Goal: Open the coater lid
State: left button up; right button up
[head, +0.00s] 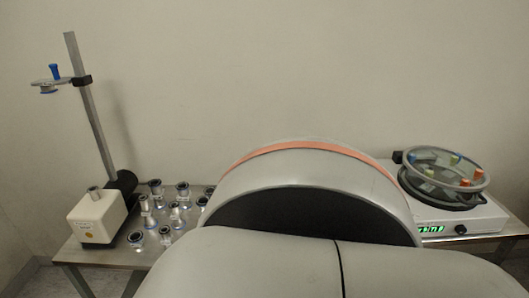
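The coater (465,218) is a white box at the right end of the table, with a green lit display and a dark knob on its front. A round clear lid with a grey rim (487,183) covers a dark round bowl on its top. Several coloured pieces, orange, green and blue, show through or on the lid. A black block (397,156) sits at the lid's left edge. I cannot tell whether the lid rests fully on the bowl. Neither gripper is in view.
My own large grey arm link with an orange stripe blocks the middle and the coater's left part. Several glass and metal fittings (165,212) stand on the metal table at left. A white device (97,217) and a tall stand (90,110) with a clamp are at far left.

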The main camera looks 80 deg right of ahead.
aim_at(414, 153)
jog(key=z, duration=4.05)
